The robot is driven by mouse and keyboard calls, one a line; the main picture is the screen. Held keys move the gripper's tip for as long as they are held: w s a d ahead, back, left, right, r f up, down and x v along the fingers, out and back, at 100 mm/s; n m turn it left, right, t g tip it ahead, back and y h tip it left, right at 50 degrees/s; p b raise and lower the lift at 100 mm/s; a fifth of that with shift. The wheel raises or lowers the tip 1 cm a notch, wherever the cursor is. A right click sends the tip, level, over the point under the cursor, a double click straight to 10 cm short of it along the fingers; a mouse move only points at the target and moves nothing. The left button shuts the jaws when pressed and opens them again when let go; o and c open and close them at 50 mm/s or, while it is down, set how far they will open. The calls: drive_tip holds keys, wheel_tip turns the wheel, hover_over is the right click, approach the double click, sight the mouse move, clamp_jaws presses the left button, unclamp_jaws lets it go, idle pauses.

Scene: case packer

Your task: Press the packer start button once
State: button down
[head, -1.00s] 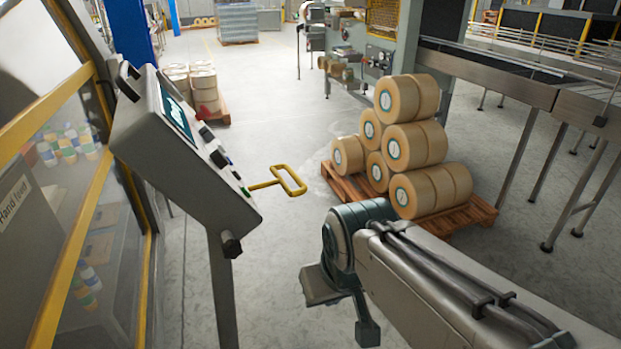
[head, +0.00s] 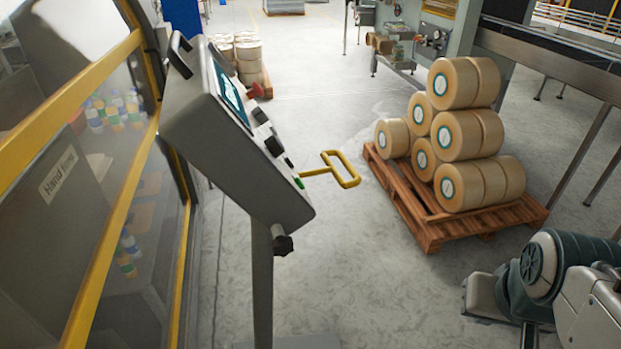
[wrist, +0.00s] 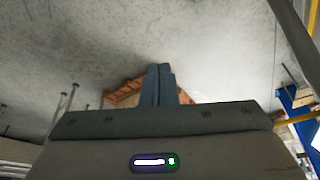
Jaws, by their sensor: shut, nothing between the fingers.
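A grey tilted control panel (head: 240,150) stands on a post in the head view, seen from its side. Its face carries a lit screen (head: 230,95), a red button (head: 257,90), dark knobs and a small green button (head: 298,182) near the lower edge. No label reading start is legible. My gripper (wrist: 160,70) shows in the wrist view with its two fingers together and nothing between them. In the head view my arm is at the lower right, well apart from the panel; the fingers cannot be made out there.
A yellow looped handle (head: 345,170) juts out beyond the panel. A wooden pallet (head: 425,225) with stacked tan rolls (head: 470,135) stands to the right. A yellow-framed glazed enclosure (head: 90,190) is on the left.

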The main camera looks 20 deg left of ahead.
drive_tip(key=m+y+p, duration=0.2)
drive_tip(key=m+y, duration=0.5)
drive_tip(key=y, duration=0.7)
approach(300, 183)
drive_tip(key=w+r, duration=0.3)
drive_tip(key=w, duration=0.7)
drive_tip(key=shift+s+d+f+g, duration=0.1)
drive_tip(key=shift+s+d+g, duration=0.1)
drive_tip(key=shift+g, duration=0.2)
drive_tip(key=s+a+f+b, duration=0.4)
drive_tip(key=a, duration=0.2)
drive_tip(key=shift+s+f, duration=0.2)
drive_tip(key=shift+s, duration=0.15)
drive_tip(key=shift+a+b, duration=0.1)
drive_tip(key=shift+b, duration=0.3)
